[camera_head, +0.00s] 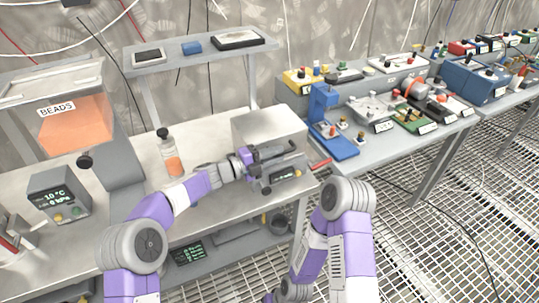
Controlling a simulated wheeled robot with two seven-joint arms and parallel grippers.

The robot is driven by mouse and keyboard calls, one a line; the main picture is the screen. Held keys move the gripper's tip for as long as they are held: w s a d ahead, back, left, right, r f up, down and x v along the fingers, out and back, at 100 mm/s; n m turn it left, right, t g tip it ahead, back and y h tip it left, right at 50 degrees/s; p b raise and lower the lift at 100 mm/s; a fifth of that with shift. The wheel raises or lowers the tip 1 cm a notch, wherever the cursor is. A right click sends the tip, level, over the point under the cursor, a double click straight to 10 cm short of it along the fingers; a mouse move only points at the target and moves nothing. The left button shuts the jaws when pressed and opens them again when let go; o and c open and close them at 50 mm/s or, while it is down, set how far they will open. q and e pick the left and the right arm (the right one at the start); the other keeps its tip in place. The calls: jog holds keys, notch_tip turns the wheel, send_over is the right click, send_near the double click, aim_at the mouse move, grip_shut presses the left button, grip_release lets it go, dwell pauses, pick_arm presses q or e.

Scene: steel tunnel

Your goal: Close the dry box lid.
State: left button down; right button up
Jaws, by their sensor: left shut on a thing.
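The dry box looks to be the grey metal box (292,124) on the bench in the middle of the view. My left gripper (262,155) is at the front edge of the box, shut on a dark bar that looks like the lid handle. The fingers and wrist hide part of the front, so the lid's exact angle cannot be told. My right arm (345,196) bends down at the lower right, and its gripper is out of view.
A bottle with orange contents (168,153) stands left of the box. The orange BEADS hopper (75,125) and a readout box (59,195) are further left. A blue stand (326,120) is close on the right. A shelf (197,50) is behind.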

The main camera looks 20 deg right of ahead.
pick_arm(q)
jog(key=shift+f, duration=0.5)
jog(key=c, duration=1.1)
grip_release()
jog(key=shift+r, duration=0.1)
jog(key=shift+a+r, duration=0.1)
jog(key=shift+a, duration=0.05)
jog(key=a, duration=0.2)
jog(key=a+p, duration=0.1)
jog(key=a, duration=0.1)
jog(key=s+a, duration=0.1)
jog(key=a, duration=0.2)
jog(key=shift+a, duration=0.1)
